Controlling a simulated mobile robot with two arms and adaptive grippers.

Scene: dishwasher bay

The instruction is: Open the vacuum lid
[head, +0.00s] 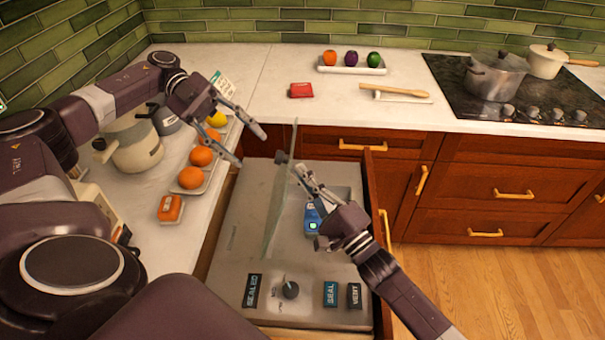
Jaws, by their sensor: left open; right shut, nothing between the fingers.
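The vacuum drawer (235,275) is pulled out below the counter, with a control panel at its front. Its glass lid (272,208) stands raised and is seen nearly edge-on, running from the far end towards the panel. My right gripper (299,171) is shut and empty, just right of the lid over the open chamber; I cannot tell whether it touches the glass. My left gripper (250,148) is open and empty, left of the lid, over the gap between the left counter and the drawer. A blue item (312,221) lies in the chamber, partly hidden by my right gripper.
Oranges on a tray (203,174), a cream pot (137,149) and an orange box (170,208) stand on the left counter. A red box (301,90), a fruit tray (351,69) and a wooden spoon (394,90) lie at the back. Floor at right is clear.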

